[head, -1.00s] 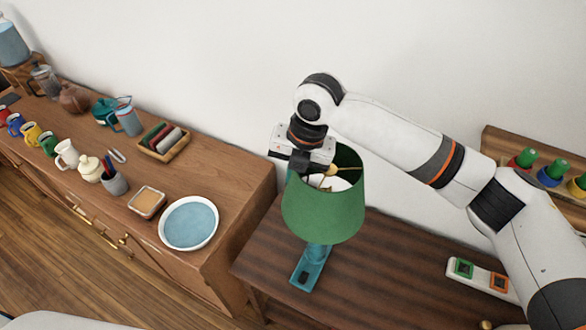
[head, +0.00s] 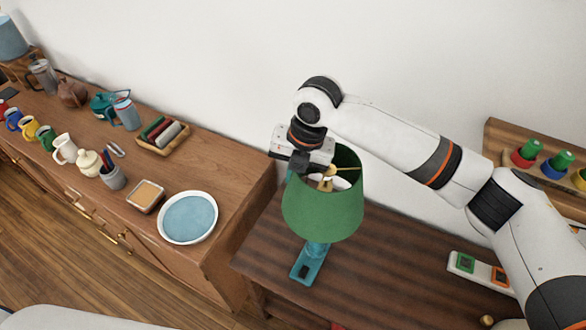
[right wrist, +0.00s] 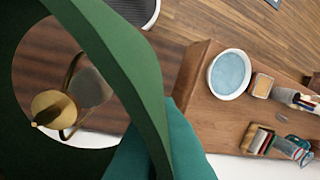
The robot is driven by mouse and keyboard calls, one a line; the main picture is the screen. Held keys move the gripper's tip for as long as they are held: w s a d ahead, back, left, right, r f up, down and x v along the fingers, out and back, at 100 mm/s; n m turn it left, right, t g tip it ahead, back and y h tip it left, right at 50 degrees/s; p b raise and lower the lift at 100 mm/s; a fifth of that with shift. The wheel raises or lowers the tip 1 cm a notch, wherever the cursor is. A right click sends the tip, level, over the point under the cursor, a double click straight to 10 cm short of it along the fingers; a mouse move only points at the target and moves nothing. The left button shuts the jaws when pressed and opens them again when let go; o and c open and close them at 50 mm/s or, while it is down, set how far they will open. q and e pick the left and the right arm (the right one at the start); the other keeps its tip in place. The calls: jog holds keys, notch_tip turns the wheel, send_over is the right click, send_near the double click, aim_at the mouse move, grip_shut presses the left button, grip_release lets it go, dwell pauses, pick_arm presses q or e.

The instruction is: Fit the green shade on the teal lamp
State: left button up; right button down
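The green shade (head: 322,208) hangs around the top of the teal lamp (head: 316,250), whose stem and flat foot show below it on the dark table. My right gripper (head: 299,168) is at the shade's upper left rim. In the right wrist view its teal fingers (right wrist: 160,150) lie on both sides of the shade's wall (right wrist: 118,62), shut on it. Inside the shade show a brass knob (right wrist: 52,108) and a greyish bulb-like part (right wrist: 92,86). Whether the shade rests on the lamp cannot be told. My left gripper is out of view.
A brown sideboard (head: 235,160) at left holds a blue plate (head: 188,217), a small square dish (head: 145,196), mugs and jars. On the dark table (head: 385,265), a white block with coloured squares (head: 480,270) lies at right. A wall is close behind.

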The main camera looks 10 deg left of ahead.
jog(key=shift+d+b+x, duration=0.25)
jog(key=shift+b+x, duration=0.35)
jog(key=shift+x, duration=0.65)
jog(key=shift+d+b+x, duration=0.25)
jog(key=shift+b+x, duration=0.35)
jog(key=shift+x, duration=0.65)
jog(key=c, duration=1.6)
grip_release()
jog(key=b+v, duration=0.3)
jog(key=v, duration=0.9)
jog(key=shift+f, duration=0.15)
